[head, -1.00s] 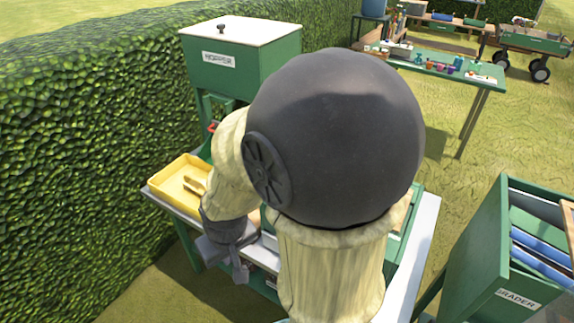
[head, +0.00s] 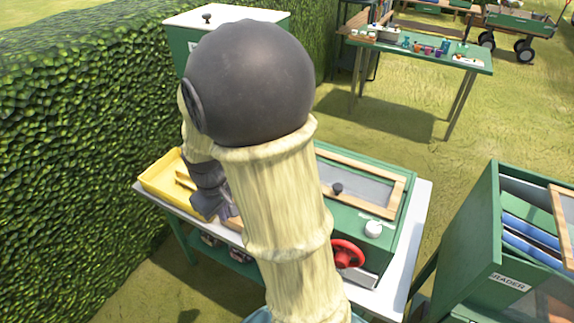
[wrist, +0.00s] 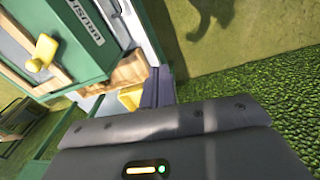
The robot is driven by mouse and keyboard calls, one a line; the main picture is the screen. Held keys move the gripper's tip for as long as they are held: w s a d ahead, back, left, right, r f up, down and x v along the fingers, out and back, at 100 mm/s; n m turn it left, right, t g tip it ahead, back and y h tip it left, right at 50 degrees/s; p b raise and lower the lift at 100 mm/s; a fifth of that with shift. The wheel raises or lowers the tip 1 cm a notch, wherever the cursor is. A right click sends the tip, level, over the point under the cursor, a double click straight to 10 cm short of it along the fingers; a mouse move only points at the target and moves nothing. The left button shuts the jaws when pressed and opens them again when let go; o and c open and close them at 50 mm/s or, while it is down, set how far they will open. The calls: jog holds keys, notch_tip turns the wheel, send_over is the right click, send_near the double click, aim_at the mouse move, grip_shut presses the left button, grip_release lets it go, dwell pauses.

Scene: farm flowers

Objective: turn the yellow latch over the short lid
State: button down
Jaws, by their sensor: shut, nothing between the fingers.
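A yellow latch-like piece (wrist: 42,52) shows at upper left in the wrist view, beside a wood-framed panel on a green box (wrist: 85,35) with a white label. I cannot tell from this angle whether it lies over a lid's edge. In the head view, a wood-framed lid (head: 375,188) with a dark knob tops the green unit; I cannot make out the latch there. My gripper (head: 226,211) is low at the table's left part, beside the yellow tray, partly hidden by my arm. It is shut and holds nothing. Its dark body fills the lower wrist view.
A yellow tray (head: 150,184) stands at the table's left end by the hedge (head: 80,150). A red handwheel (head: 347,253) and a white knob (head: 373,229) are at the unit's front. The grader (head: 480,250) stands at right, with grass between.

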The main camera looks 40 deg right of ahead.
jog(key=w+d+r+n+g+h+p, duration=0.3)
jog(key=w+d+n, duration=0.4)
jog(key=w+d, duration=0.5)
jog(key=d+g+h+p, duration=0.1)
jog(key=d+g+h, duration=0.1)
jog(key=d, duration=0.2)
jog(key=shift+w+d+r+g+p, duration=0.2)
jog(key=shift+w+d+g+p, duration=0.05)
jog(key=shift+w+g+p, duration=0.1)
jog(key=shift+w, duration=0.15)
jog(key=p+x, duration=0.1)
jog(key=x, duration=0.3)
jog(key=p+x, duration=0.2)
jog(key=x, duration=0.3)
jog(key=shift+s+d+f, duration=0.1)
jog(key=shift+s+d, duration=0.05)
jog(key=shift+s, duration=0.2)
jog(key=shift+s+d+f+p, duration=0.4)
jog(key=shift+s+d+p, duration=0.1)
jog(key=shift+s+d, duration=0.25)
jog(key=shift+s+d+f+p, duration=0.4)
jog(key=shift+s+d+p, duration=0.1)
jog(key=shift+d, duration=0.35)
jog(key=shift+w+a, duration=0.1)
jog(key=shift+w, duration=0.1)
